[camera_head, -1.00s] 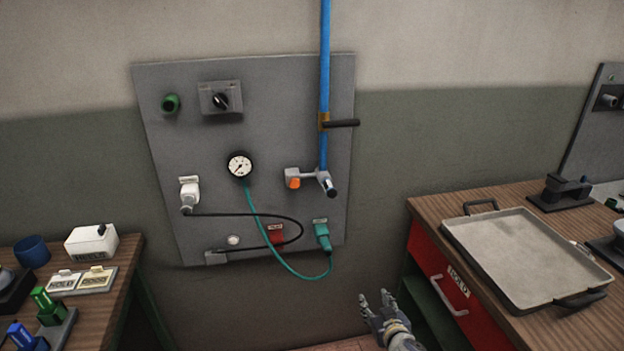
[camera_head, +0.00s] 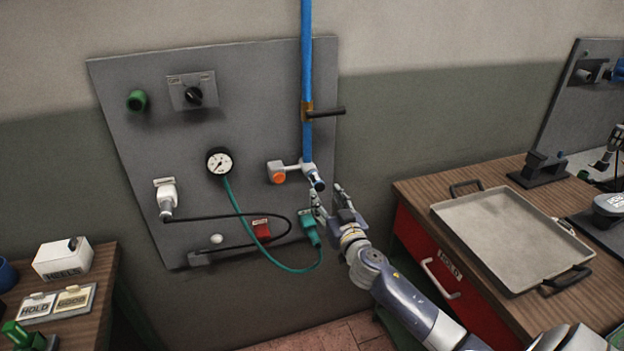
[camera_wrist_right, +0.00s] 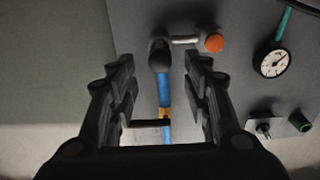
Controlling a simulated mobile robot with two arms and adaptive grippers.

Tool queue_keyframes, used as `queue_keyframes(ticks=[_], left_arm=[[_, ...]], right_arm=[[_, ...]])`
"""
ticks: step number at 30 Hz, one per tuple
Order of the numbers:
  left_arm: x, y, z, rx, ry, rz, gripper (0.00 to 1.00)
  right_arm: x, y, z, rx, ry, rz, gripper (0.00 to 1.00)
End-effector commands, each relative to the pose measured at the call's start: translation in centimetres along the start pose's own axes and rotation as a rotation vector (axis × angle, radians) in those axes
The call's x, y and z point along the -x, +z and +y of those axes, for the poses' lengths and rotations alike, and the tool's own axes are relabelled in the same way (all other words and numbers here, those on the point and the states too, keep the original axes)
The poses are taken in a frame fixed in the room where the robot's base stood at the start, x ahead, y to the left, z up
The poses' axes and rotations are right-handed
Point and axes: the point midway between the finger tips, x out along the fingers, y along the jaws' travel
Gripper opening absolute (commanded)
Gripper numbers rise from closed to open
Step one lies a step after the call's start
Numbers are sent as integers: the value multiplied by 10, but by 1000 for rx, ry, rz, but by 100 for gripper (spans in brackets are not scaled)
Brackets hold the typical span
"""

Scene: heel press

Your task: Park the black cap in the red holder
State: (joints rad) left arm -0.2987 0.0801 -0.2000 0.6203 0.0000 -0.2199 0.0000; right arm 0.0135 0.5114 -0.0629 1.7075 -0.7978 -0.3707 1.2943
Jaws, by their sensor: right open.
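The black cap (camera_head: 318,183) sits on the lower outlet of the blue pipe (camera_head: 307,80), beside a grey arm with an orange knob (camera_head: 278,178). In the right wrist view the black cap (camera_wrist_right: 159,53) shows between my open fingers. The red holder (camera_head: 261,229) is on the grey wall panel (camera_head: 240,130), below and left of the cap; whether it is empty is too small to tell. My right gripper (camera_head: 331,198) is open and empty, close to the cap's lower right. Contact with the cap cannot be told. My left gripper is out of view.
A green connector (camera_head: 310,229) with a teal hose to the gauge (camera_head: 219,161) hangs under my right fingers. A black cable (camera_head: 240,216) from the white fitting (camera_head: 166,195) runs past the holder. A black lever (camera_head: 326,112) juts from the pipe. A bench with a tray (camera_head: 505,240) stands right.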

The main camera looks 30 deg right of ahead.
Motion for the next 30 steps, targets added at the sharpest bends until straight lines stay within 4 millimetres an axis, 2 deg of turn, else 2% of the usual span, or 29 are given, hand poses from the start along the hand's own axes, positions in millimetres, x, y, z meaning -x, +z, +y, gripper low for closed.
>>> queue_keyframes(ticks=[6, 10, 21, 30], left_arm=[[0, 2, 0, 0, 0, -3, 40], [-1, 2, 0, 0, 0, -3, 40], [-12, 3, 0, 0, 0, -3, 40], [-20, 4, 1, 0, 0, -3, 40]], right_arm=[[-2, 0, 0, 1, 0, 0, 45], [-10, 0, 0, 2, -1, 1, 45], [-62, 3, 0, -2, 3, 0, 45], [-87, 2, 0, 1, 1, -1, 45]])
